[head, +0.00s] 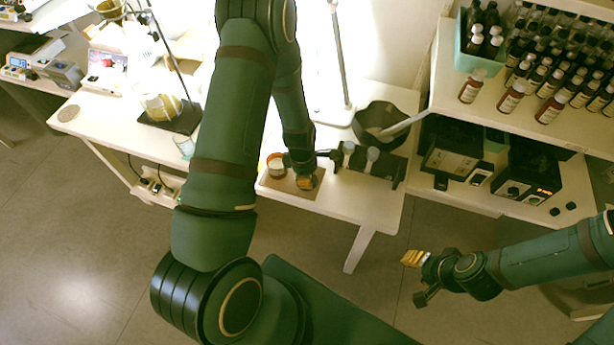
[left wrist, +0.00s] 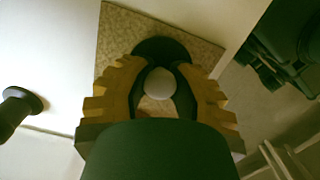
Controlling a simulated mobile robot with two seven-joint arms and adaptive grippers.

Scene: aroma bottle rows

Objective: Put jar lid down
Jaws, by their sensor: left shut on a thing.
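My left gripper (head: 306,183) is low over the beige mat (head: 288,189) near the table's front edge. In the left wrist view, its yellow fingers (left wrist: 158,88) are shut around the pale round knob (left wrist: 159,83) of a dark jar lid (left wrist: 162,47). The lid shows over the mat; I cannot tell whether it touches it. In the head view the gripper hides the lid. A small amber jar (head: 276,168) with a pale top stands just left of the gripper. My right gripper (head: 411,258) is over the floor at right, its finger gap unclear.
A dark holder (head: 385,168) with white-topped pieces stands right of the left gripper. Behind it is a dark bowl (head: 378,122) with a pale rod. Bottles (head: 511,98) fill the right shelf. The white table (head: 235,165) has bare room left of the jar.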

